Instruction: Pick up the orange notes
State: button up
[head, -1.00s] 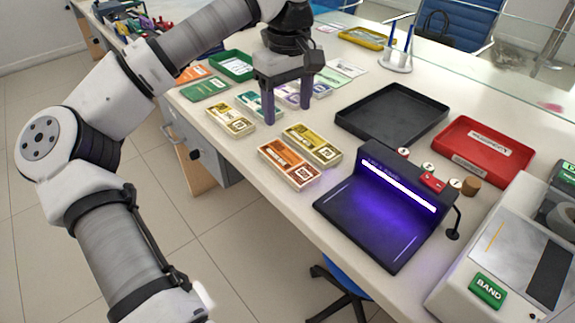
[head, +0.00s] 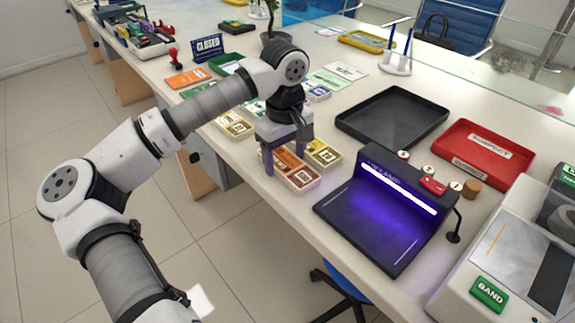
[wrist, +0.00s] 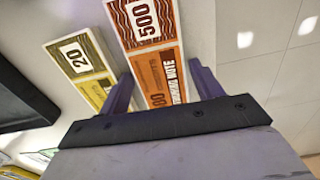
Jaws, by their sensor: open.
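The orange notes (head: 297,175) lie as a banded bundle on the counter, left of the dark lamp unit. In the wrist view the orange notes (wrist: 158,66) show a "500" label and reach in between my fingers. My gripper (head: 287,162) is open above the orange notes, with one finger on each side of them in the picture. In the wrist view my gripper (wrist: 157,88) has nothing held between its fingers. I cannot tell how far the fingertips are above the counter.
A yellow bundle (head: 325,153) marked "20" (wrist: 75,58) lies close beside the orange notes. More bundles (head: 235,124) lie farther back. The purple-lit lamp unit (head: 385,205), black tray (head: 392,117) and red tray (head: 484,152) stand to the right. The counter's front edge is near.

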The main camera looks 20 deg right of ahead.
aim_at(285, 161)
jog(key=c, duration=0.8)
notch_tip(285, 161, up, 20)
jog(key=shift+r+p, duration=0.15)
jog(key=shift+p, duration=0.85)
